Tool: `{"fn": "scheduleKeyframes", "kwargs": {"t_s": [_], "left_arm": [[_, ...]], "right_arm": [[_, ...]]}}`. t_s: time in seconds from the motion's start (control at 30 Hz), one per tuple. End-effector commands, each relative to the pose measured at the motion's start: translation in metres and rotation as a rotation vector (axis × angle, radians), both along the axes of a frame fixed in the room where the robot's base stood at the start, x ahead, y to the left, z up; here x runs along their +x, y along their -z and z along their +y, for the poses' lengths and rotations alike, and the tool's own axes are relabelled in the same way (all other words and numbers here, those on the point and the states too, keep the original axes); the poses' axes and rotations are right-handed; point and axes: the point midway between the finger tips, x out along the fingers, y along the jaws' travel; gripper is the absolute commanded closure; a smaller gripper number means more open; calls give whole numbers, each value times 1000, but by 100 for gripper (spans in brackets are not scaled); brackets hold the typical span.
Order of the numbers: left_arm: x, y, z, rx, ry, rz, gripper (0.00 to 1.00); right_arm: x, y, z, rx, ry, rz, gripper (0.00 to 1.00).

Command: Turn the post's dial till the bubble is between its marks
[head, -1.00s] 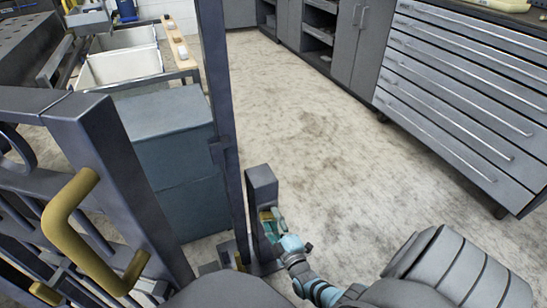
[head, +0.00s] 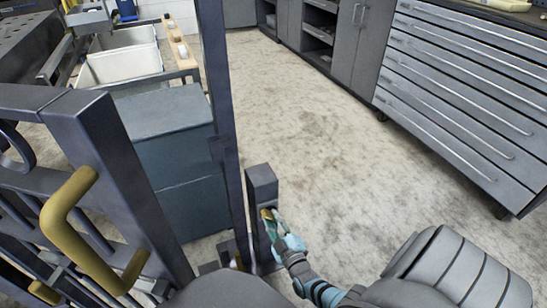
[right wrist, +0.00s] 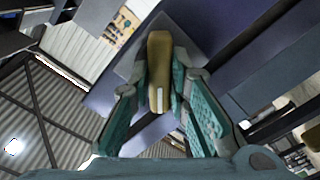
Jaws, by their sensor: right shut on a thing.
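The short dark post (head: 262,187) stands at the lower middle of the head view, beside a tall upright. Its brass dial (head: 266,214) is on the post's side and also shows in the right wrist view (right wrist: 159,70) as a yellow-brown bar with a pale strip. My right gripper (head: 273,220) is at the dial, its teal fingers on either side of the bar in the right wrist view (right wrist: 158,88), shut on it. I cannot make out the bubble or its marks. My left gripper is not in view.
A dark metal gate (head: 110,150) with a brass handle (head: 70,215) fills the left. A blue-grey cabinet (head: 172,165) stands behind the tall upright (head: 218,120). Drawers (head: 460,90) line the right. The concrete floor (head: 330,130) between is clear.

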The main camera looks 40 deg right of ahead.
Motion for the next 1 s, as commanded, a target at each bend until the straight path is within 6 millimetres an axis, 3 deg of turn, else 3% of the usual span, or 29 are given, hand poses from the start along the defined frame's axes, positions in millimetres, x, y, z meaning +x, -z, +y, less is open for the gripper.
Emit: {"fn": "scheduleKeyframes", "kwargs": {"t_s": [0.03, 0.13, 0.47, 0.57, 0.9, 1.0], "left_arm": [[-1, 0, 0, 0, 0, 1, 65], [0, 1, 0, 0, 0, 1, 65], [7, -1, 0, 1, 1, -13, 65], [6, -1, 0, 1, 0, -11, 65], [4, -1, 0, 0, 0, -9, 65], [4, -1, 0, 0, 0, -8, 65]], "right_arm": [[0, 1, 0, -1, 0, 2, 79], [0, 1, 0, -1, 0, 2, 63], [-3, 1, 1, -1, 0, 2, 63], [-17, 2, 6, -2, -2, 4, 63], [-100, 1, 32, -1, 0, 5, 63], [-112, 0, 35, -1, 0, 2, 63]]}}
